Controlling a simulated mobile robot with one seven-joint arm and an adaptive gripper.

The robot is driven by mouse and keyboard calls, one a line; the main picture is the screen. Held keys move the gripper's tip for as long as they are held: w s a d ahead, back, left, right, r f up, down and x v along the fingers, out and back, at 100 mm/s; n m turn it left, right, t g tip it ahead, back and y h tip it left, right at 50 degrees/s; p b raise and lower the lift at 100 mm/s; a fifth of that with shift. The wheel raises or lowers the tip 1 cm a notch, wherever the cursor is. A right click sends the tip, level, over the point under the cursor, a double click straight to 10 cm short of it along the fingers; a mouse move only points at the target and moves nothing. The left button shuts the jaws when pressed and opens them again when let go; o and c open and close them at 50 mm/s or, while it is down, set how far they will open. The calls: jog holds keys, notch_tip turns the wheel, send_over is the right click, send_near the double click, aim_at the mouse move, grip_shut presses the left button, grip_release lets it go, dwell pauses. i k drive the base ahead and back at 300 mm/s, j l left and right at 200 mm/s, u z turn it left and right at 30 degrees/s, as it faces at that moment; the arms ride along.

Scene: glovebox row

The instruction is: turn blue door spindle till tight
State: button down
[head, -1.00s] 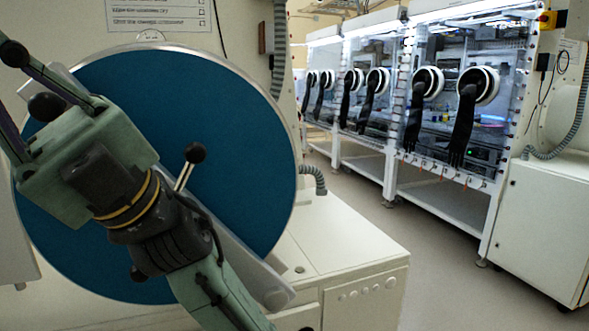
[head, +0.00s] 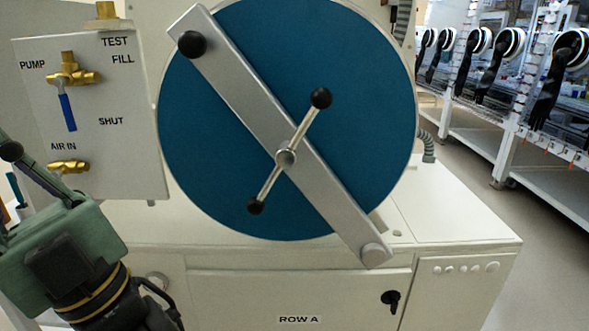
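The blue round door (head: 215,150) fills the middle of the head view. A grey metal bar (head: 245,95) crosses it diagonally from upper left to lower right. The spindle (head: 286,158) sits at the middle of this bar, with a slanted silver cross handle. Its black knobs are at upper right (head: 321,97) and lower left (head: 256,206). My gripper (head: 55,250) is at the lower left edge, apart from the spindle. Its green body and part of one finger show; the fingertips are out of frame. I cannot tell whether the spindle is tight.
A white panel (head: 120,160) with brass valves and a blue lever (head: 66,108) stands left of the door, behind my gripper. A white cabinet (head: 455,235) is below and right. Gloveboxes with black gloves (head: 465,65) stand at the back right, beside open floor.

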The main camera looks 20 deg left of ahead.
aim_at(285, 157)
jog(key=k+j+u, duration=0.1)
jog(key=k+j, duration=0.6)
